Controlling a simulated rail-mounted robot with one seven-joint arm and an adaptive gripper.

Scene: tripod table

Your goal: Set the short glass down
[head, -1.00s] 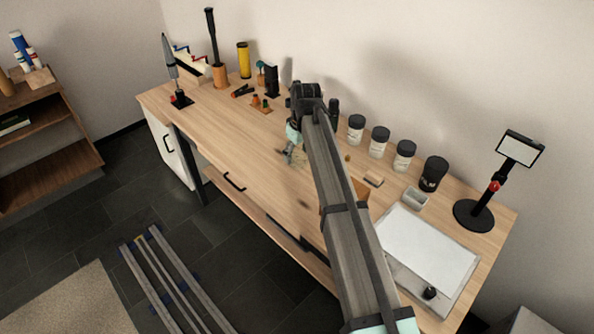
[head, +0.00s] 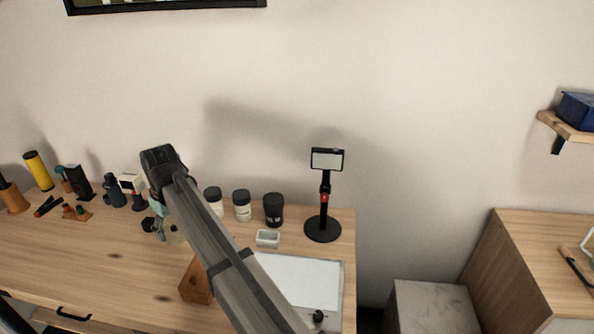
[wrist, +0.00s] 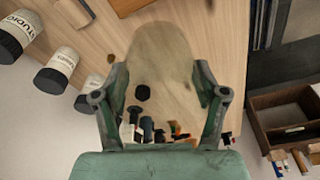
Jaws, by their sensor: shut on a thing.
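The short glass, a see-through brownish tumbler (wrist: 158,50), fills the upper middle of the wrist view. My gripper (wrist: 160,78) is shut on it, with one finger on each side of its wall. In the head view my gripper (head: 160,222) hangs over the back part of the wooden table (head: 110,268). Only a small part of the glass (head: 174,236) shows there beside my arm. I cannot tell the gap between the glass and the tabletop.
Dark-lidded jars (head: 242,205) stand right of my gripper, with a black jar (head: 273,210) and a phone stand (head: 323,228) further right. A wooden block (head: 196,282) and a white board (head: 300,275) are nearer. Small tools (head: 75,212) stand left. The front-left tabletop is clear.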

